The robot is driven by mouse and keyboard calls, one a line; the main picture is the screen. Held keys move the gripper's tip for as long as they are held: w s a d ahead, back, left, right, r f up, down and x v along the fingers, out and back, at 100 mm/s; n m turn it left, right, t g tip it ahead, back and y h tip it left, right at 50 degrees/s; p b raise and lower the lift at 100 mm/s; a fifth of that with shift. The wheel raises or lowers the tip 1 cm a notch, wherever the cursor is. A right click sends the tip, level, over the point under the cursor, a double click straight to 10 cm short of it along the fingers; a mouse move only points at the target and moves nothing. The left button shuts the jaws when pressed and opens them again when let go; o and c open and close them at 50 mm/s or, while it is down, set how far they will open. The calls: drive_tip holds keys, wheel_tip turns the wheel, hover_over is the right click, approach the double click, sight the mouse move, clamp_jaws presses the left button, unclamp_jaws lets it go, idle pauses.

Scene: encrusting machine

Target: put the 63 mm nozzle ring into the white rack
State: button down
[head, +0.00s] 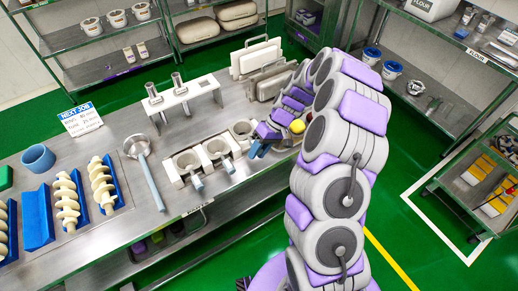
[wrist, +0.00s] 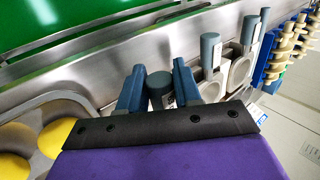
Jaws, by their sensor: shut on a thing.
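A low off-white rack (head: 172,173) stands near the front edge of the steel table, with square-collared grey rings at its left (head: 188,160) and middle (head: 217,147). A third ring (head: 243,129) shows at its right end. I cannot read sizes on the rings. My gripper (head: 259,149) is just to the right of the third ring. In the wrist view my gripper (wrist: 160,88) is shut around an upright blue-grey handle (wrist: 159,82). The ring below this handle is hidden by my gripper. Two neighbouring handles (wrist: 210,48) stand beside it.
A taller white stand (head: 186,97) with two metal nozzles is behind the rack. A ladle-like tool (head: 137,146) and cream augers in blue trays (head: 67,198) lie left. Pale slabs (head: 268,82) stand behind my arm; yellow balls (wrist: 58,135) are close by in the wrist view.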

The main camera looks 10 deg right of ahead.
drive_tip(key=shift+a+f+b, duration=0.15)
drive_tip(key=shift+f+b, duration=0.25)
drive_tip(key=shift+f, duration=0.95)
drive_tip(key=shift+d, duration=0.2)
drive_tip(key=shift+d+b, duration=0.15)
drive_tip(key=shift+b, duration=0.15)
drive_tip(key=shift+c, duration=2.4)
unclamp_jaws()
drive_tip(key=shift+r, duration=0.15)
drive_tip(key=p+v, duration=0.1)
drive_tip(key=v, duration=0.6)
drive_tip(key=shift+d, duration=0.15)
drive_tip(key=shift+r, duration=0.15)
